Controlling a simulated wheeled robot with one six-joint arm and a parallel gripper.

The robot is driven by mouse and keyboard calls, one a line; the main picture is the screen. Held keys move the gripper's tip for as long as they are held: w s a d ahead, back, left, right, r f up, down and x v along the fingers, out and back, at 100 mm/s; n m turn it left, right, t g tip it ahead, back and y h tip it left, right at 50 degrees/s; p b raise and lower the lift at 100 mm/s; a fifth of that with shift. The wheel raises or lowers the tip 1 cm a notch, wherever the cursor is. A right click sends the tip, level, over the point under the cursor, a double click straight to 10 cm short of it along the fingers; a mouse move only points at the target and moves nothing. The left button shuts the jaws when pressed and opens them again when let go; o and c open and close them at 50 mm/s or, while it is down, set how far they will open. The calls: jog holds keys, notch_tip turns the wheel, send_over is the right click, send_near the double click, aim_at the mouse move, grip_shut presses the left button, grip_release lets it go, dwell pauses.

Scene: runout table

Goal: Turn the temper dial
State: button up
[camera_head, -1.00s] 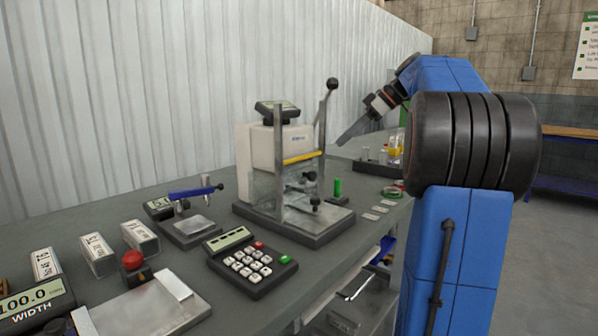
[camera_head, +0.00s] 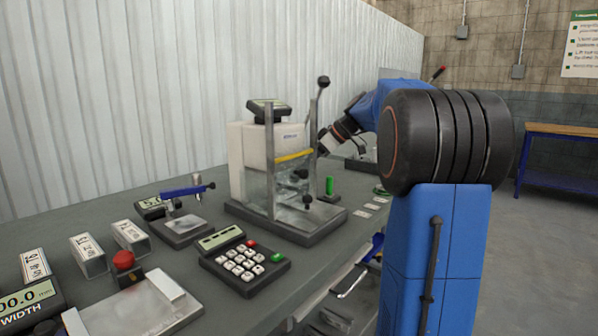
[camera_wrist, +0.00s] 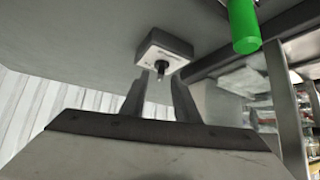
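In the wrist view, a small box with a pale face and dark sides carries a short dark knob (camera_wrist: 161,67), which looks like the temper dial. My gripper (camera_wrist: 158,88) is open, its two dark fingers apart with the knob showing between and just beyond their tips. I cannot tell whether either finger touches the knob. In the head view, my wrist is behind the right post of the clear-shielded press (camera_head: 290,212), and the fingertips and dial cannot be made out there.
A green cylinder (camera_head: 329,186) stands right of the press; it also shows in the wrist view (camera_wrist: 243,25). The press's upright lever (camera_head: 322,84) is close to my wrist. A keypad (camera_head: 243,265) and blue-handled device (camera_head: 185,191) lie left. Pale tags (camera_head: 363,213) lie right.

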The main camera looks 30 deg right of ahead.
jog(key=shift+x, duration=0.85)
grip_shut()
jog(key=shift+a, duration=0.1)
jog(key=shift+s+a+m+t+h, duration=0.15)
jog(key=shift+m+t+h, duration=0.4)
jog(key=shift+m, duration=0.45)
jog(key=shift+m+t+h, duration=0.35)
jog(key=shift+m+h, duration=0.7)
jog(key=shift+m, duration=0.25)
